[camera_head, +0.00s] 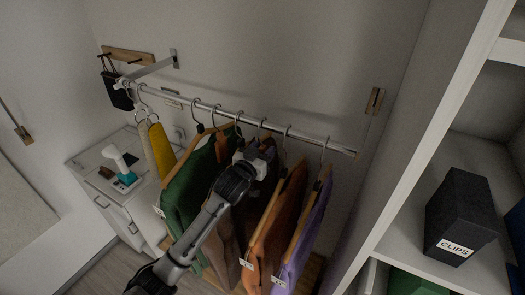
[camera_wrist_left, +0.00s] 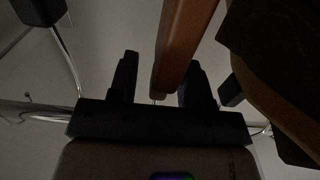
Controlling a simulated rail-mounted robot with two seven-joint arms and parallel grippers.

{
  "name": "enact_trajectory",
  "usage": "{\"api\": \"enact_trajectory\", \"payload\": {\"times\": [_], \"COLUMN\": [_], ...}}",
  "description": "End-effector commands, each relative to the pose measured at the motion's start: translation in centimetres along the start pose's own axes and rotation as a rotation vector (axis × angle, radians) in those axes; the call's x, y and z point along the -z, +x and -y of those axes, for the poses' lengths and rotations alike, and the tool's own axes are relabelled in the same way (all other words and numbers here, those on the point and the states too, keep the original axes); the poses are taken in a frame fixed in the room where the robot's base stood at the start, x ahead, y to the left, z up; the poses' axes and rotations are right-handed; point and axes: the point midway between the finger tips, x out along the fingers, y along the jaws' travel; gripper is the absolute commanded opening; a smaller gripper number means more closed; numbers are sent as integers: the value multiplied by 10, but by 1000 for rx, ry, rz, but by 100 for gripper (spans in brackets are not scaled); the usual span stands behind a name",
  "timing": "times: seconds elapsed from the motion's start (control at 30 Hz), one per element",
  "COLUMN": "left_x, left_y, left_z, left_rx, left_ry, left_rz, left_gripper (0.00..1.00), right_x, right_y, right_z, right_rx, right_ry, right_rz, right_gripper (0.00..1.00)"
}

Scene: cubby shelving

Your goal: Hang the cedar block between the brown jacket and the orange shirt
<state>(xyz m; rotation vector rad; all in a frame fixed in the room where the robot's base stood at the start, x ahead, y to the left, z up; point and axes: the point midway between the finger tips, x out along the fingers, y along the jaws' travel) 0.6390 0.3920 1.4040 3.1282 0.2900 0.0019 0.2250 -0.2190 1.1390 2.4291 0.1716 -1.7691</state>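Clothes hang on a metal rail (camera_head: 235,115): a green garment (camera_head: 190,190), a brown jacket (camera_head: 222,240), an orange shirt (camera_head: 275,230) and a purple one (camera_head: 303,230). My left gripper (camera_head: 257,152) is at the hangers just below the rail, over the gap between the brown jacket and the orange shirt; it hides part of a dark garment there. In the left wrist view its fingers (camera_wrist_left: 158,85) stand apart, with a reddish-brown wooden piece (camera_wrist_left: 182,45) between them. I cannot tell whether this is the cedar block or a hanger. My right gripper is out of view.
A yellow cloth (camera_head: 161,150) hangs at the rail's left end, near a black bag (camera_head: 116,92). A white cabinet (camera_head: 90,165) bears a teal-and-white object (camera_head: 124,170). Shelving at right holds a black CLIPS box (camera_head: 458,210). In the wrist view a dark garment (camera_wrist_left: 275,45) crowds the gripper's right.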

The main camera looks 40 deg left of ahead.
Motion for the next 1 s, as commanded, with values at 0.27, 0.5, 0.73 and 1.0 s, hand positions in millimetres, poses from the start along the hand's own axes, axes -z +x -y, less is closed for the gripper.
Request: {"api": "enact_trajectory", "payload": {"times": [0.27, 0.5, 0.73, 1.0], "left_x": [0, -3, -3, -2], "left_y": [-1, -26, -71, -116], "left_z": [0, 0, 0, 0], "left_rx": [0, -1, -1, -1], "left_ry": [0, 1, 0, 0], "left_rz": [0, -1, -1, 0], "left_gripper": [46, 46, 46, 46], "right_x": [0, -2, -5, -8], "right_y": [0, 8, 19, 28], "right_z": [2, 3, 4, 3], "right_rx": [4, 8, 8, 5], "right_ry": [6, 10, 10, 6], "right_rz": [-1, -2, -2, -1], "right_gripper": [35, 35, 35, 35]}}
